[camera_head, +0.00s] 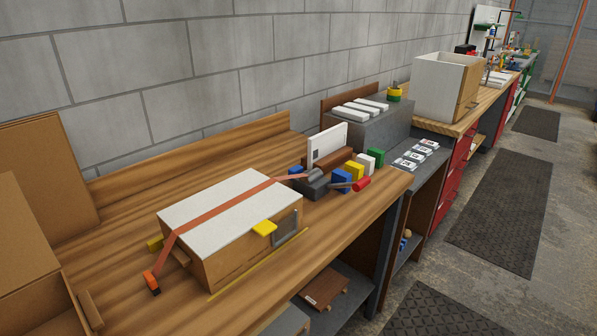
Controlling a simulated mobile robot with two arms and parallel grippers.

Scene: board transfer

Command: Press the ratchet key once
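A dark grey ratchet (313,189) sits on the wooden bench at the far right end of an orange-brown strap (222,214). A lever with a red end (361,184) sticks out to the right beside it; I cannot tell for sure whether this is the ratchet key. The strap runs across a white-topped brown box (213,207) to an orange and black end piece (152,282) at the bench's front left. Neither of my grippers is in view.
Small blue, yellow, white and green blocks (355,170) stand close behind the lever, near a white upright panel (327,145). Open cardboard boxes (37,178) are at the left. A yellow tab (265,228) and grey bracket are on the strapped box. The bench front (330,240) is clear.

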